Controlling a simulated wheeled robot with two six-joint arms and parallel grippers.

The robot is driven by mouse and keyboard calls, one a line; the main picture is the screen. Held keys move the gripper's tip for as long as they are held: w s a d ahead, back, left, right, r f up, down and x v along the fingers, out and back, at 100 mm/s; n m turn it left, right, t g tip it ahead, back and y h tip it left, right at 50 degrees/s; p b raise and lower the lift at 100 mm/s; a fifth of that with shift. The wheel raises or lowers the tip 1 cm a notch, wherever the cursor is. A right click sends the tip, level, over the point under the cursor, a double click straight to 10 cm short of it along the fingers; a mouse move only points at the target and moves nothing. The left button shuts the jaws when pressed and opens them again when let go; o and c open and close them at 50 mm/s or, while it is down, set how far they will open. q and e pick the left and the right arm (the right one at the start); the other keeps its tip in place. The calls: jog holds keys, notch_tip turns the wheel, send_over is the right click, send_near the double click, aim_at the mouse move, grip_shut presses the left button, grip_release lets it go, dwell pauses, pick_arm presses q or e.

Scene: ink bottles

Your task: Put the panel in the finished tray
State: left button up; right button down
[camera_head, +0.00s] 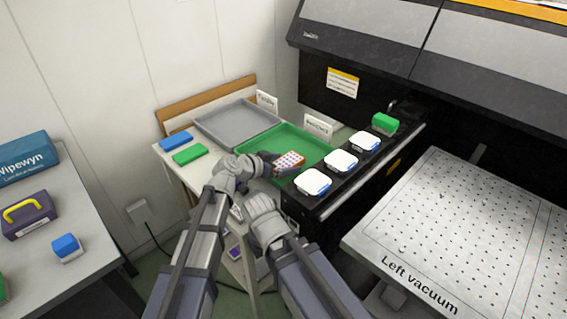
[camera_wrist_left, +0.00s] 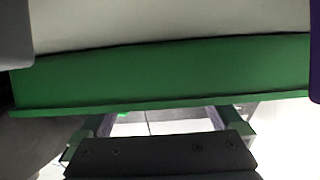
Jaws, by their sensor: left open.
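The panel (camera_head: 289,162), a small board with rows of red and purple dots, is at the green tray's (camera_head: 262,141) front right part. Whether it rests on the tray floor is unclear. My left gripper (camera_head: 273,165) is open, its fingers right beside the panel's left side. In the left wrist view a green wall (camera_wrist_left: 160,75), apparently the tray's, crosses between the fingers under a pale surface. My right arm's wrist (camera_head: 265,222) is lower in the head view; its fingers are not clear. Small signs stand behind both trays, too small to read surely.
A grey tray (camera_head: 236,122) lies behind the green one. Blue (camera_head: 176,141) and green (camera_head: 190,154) blocks lie left of them. White-topped bottles (camera_head: 314,182) line the black printer ledge at right. A perforated vacuum table (camera_head: 470,235) is farther right.

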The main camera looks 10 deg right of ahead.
pick_arm(q)
jog(key=shift+r, duration=0.3)
jog(key=p+v, duration=0.5)
jog(key=v, duration=0.5)
jog(key=shift+s+a, duration=0.15)
jog(key=shift+a, duration=0.15)
jog(key=shift+s+a+r, duration=0.25)
jog(key=shift+s+a, duration=0.05)
jog(key=shift+a, duration=0.2)
